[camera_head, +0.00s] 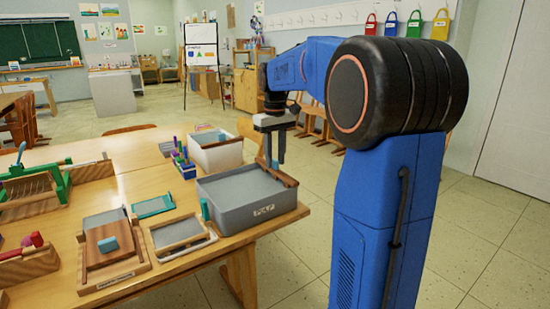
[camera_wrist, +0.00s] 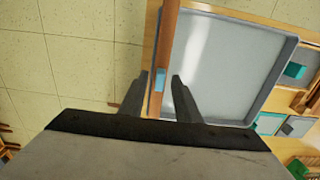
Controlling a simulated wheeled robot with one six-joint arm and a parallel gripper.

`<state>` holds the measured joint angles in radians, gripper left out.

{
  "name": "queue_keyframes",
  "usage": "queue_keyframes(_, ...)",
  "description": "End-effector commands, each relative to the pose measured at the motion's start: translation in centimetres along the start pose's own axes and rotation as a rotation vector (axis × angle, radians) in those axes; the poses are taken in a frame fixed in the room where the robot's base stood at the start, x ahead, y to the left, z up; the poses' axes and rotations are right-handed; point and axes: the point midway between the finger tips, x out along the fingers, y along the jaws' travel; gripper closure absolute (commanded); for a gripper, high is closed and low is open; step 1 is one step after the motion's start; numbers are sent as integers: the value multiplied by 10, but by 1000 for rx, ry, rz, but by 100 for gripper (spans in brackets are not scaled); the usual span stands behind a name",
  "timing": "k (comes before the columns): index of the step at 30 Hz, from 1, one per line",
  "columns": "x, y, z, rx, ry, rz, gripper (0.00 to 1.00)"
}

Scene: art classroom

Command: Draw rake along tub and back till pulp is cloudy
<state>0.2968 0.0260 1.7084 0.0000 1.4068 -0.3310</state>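The grey tub (camera_head: 228,218), labelled PULP, stands at the right end of the wooden table. Its contents look like a flat, pale grey surface (camera_head: 240,187). The brown wooden rake (camera_head: 287,178) lies along the tub's far right rim. In the wrist view the rake (camera_wrist: 166,45) is a long brown bar with a small teal patch, beside the tub's pale interior (camera_wrist: 220,60). My gripper (camera_head: 275,163) points down over that rim. In the wrist view its fingers (camera_wrist: 159,78) are apart, one on each side of the bar, with visible gaps. Any rake teeth are hidden.
A white bin (camera_head: 217,155) stands behind the tub, next to a rack of coloured pegs (camera_head: 182,162). Framed moulds (camera_head: 108,245) and a smaller frame (camera_head: 180,234) lie left of the tub. Open floor lies beyond the table's right edge.

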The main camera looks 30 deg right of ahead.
Motion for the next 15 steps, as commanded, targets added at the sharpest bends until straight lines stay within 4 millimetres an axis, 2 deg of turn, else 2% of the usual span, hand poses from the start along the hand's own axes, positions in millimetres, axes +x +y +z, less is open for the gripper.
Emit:
queue_keyframes(6,0,0,0,0,0,0,70)
queue_keyframes(10,0,0,0,0,0,0,100)
queue_keyframes(15,0,0,0,0,0,0,100)
